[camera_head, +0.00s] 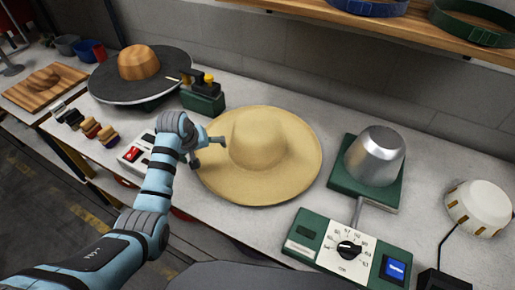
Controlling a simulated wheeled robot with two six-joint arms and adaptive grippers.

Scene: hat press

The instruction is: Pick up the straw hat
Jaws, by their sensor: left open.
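The straw hat (258,145) is pale yellow with a wide round brim and a raised crown. It lies brim down in the middle of the workbench. My left gripper (208,154) is open at the left edge of the brim, with one finger over the brim and the other lower, near its edge. I cannot tell whether the fingers touch the hat. My right gripper is not in view.
A metal dome on a green base (375,155) stands right of the hat. A green control box with a dial (345,248) is at the front right. A black-brimmed wooden hat form (139,66) stands behind left. A white switch box (136,153) is left of my arm.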

